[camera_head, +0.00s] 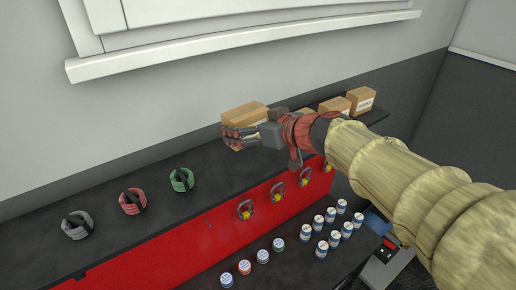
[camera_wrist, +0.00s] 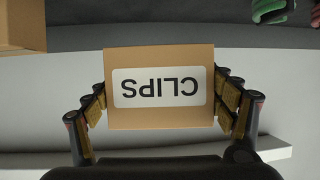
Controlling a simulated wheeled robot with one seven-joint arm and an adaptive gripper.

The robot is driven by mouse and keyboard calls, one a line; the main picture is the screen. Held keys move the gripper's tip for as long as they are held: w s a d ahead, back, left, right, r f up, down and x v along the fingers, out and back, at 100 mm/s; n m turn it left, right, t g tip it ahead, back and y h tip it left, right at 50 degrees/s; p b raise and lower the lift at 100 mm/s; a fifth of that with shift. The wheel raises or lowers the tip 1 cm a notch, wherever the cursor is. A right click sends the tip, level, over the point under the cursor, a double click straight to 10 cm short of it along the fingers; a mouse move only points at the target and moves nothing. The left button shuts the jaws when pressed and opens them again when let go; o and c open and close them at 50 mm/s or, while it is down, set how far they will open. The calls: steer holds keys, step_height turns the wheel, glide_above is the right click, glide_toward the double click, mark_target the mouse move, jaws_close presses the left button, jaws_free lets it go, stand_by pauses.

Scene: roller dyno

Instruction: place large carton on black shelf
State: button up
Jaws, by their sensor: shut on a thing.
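My gripper (camera_head: 238,136) is shut on a brown carton (camera_head: 246,112) over the black shelf (camera_head: 107,236), towards the wall side. In the wrist view the carton (camera_wrist: 160,120) sits between the two fingers of my gripper (camera_wrist: 160,92), one on each side. Its white label reads "CLIPS" upside down. The carton looks about level. I cannot tell whether its underside touches the shelf, as the gripper and arm hide part of it.
Smaller cartons (camera_head: 361,99) stand along the shelf to the right, partly behind my arm. Grey, red (camera_head: 133,202) and green (camera_head: 182,180) cable coils lie to the left. Padlocks (camera_head: 245,210) hang on the red front panel. Several small cans (camera_head: 322,249) stand on a lower surface.

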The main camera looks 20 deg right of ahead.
steer(key=w+d+f, duration=0.1)
steer(key=f, duration=0.1)
steer(key=d+f, duration=0.1)
steer(key=d, duration=0.1)
steer(key=w+d+f+b, duration=0.1)
steer(key=f, duration=0.1)
steer(key=shift+w+d+f, duration=0.3)
steer(key=shift+w+f, duration=0.05)
steer(key=shift+w+d+f+b, duration=0.15)
steer(key=shift+f+b, duration=0.15)
steer(key=shift+f, duration=1.4)
steer(key=shift+f, duration=0.15)
steer(key=o, duration=1.1)
steer(key=shift+o, duration=0.8)
